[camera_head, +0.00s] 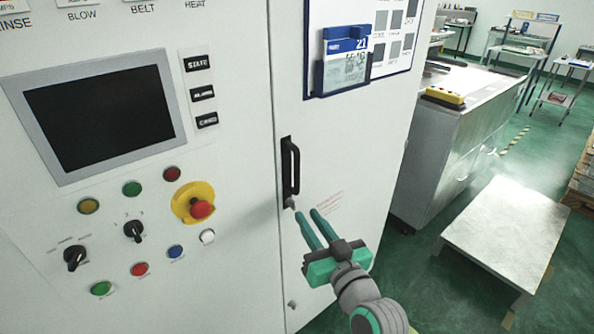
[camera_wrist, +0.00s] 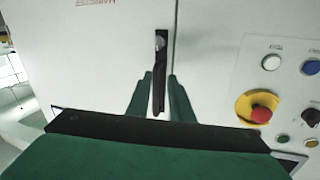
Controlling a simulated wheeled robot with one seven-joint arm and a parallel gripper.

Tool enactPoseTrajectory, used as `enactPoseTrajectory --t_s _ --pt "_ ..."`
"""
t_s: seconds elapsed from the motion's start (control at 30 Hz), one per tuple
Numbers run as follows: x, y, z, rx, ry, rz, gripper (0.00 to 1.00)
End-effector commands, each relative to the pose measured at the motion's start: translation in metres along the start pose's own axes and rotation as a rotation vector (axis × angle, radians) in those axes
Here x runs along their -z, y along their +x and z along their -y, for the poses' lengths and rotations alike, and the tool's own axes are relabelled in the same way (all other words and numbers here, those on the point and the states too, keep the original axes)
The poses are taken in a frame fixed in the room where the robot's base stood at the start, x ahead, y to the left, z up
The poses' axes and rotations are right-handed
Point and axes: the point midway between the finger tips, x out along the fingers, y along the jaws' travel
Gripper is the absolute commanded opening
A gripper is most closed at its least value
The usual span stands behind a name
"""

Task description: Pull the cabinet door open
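The white cabinet door (camera_head: 340,130) is closed, flush with the control-panel front. Its black upright bar handle (camera_head: 288,168) sits near the door's left edge, with a small grey lock (camera_head: 290,202) just below. My gripper (camera_head: 306,213) has two green fingers pointing at the door, with tips just below and right of the handle. In the wrist view the dark handle (camera_wrist: 159,85) appears in the gap between the two spread fingers (camera_wrist: 158,85). The gripper is open and empty. I cannot tell whether the fingertips reach around the handle or stop short of it.
Left of the door is a control panel with a dark screen (camera_head: 105,118), several buttons and a red emergency stop (camera_head: 201,209) on yellow. A blue-and-white calendar holder (camera_head: 345,62) hangs on the door. A low grey platform (camera_head: 505,232) stands on the green floor at right.

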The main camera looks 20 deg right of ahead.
Motion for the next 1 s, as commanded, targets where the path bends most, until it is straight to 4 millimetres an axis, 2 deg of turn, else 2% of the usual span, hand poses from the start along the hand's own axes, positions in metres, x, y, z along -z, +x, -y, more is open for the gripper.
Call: enactPoseTrajectory --t_s 0.03,0.1,0.2,0.3,0.43,0.57,1.0 --pt "0.020 0.000 -0.004 0.012 -0.025 -0.010 0.20" --pt "0.038 -0.002 -0.006 0.032 -0.055 -0.011 0.20" --pt "0.058 -0.005 -0.007 0.053 -0.091 -0.012 0.20" --pt "0.070 -0.007 -0.008 0.067 -0.115 -0.010 0.20" --pt "0.076 -0.006 -0.007 0.075 -0.127 -0.009 0.20" --pt "0.076 0.006 -0.006 0.078 -0.126 -0.008 0.20" --pt "0.076 0.079 0.000 0.076 -0.127 -0.008 0.20"
